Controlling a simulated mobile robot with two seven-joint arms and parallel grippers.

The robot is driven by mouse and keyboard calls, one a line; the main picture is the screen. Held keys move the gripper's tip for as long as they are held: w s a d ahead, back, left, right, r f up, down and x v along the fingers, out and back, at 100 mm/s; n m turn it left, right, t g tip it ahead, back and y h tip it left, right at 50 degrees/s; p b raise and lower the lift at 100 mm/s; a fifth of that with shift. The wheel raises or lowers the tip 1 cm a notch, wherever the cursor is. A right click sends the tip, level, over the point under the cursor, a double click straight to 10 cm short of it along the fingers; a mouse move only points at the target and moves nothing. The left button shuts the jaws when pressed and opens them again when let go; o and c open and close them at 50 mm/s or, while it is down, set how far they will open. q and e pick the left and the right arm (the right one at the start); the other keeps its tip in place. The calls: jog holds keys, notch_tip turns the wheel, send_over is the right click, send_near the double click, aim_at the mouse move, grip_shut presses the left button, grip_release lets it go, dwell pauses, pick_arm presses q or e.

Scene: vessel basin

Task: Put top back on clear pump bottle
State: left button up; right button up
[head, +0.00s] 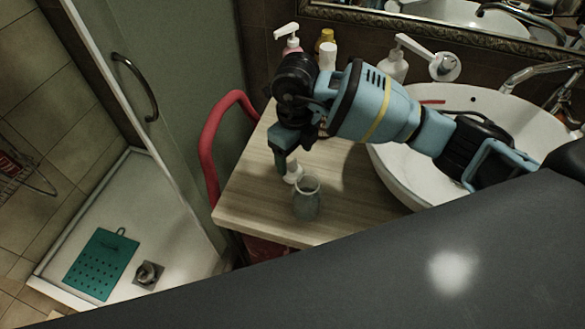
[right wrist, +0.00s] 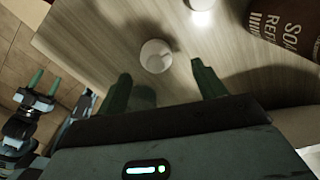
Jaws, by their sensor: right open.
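The clear pump bottle (head: 306,203) stands upright and uncapped near the front edge of the wooden counter. A small white top (head: 292,172) is just behind it, partly hidden by my right gripper (head: 281,146). In the right wrist view, the gripper (right wrist: 162,88) is open. A round white piece (right wrist: 155,57), apparently the top seen from above, lies beyond and between the fingertips, with nothing gripped. A pale bright thing (right wrist: 201,14) is cut off at the upper edge; I cannot tell whether it is the bottle. My left gripper (right wrist: 45,83) is open and empty, off the counter.
A brown soap refill container (right wrist: 287,24) stands at the right in the wrist view. Pump bottles (head: 288,42) stand along the back wall. The white basin (head: 395,175) is right of the counter (head: 245,212). A red rail (head: 212,140) runs along the left.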

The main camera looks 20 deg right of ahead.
aim_at(292, 165)
jog(key=f, duration=0.4)
jog(key=shift+a+f, duration=0.15)
jog(key=shift+a, duration=0.15)
jog(key=c, duration=1)
jog(key=shift+c, duration=0.2)
notch_tip(292, 165, up, 10)
jog(key=shift+r, duration=0.1)
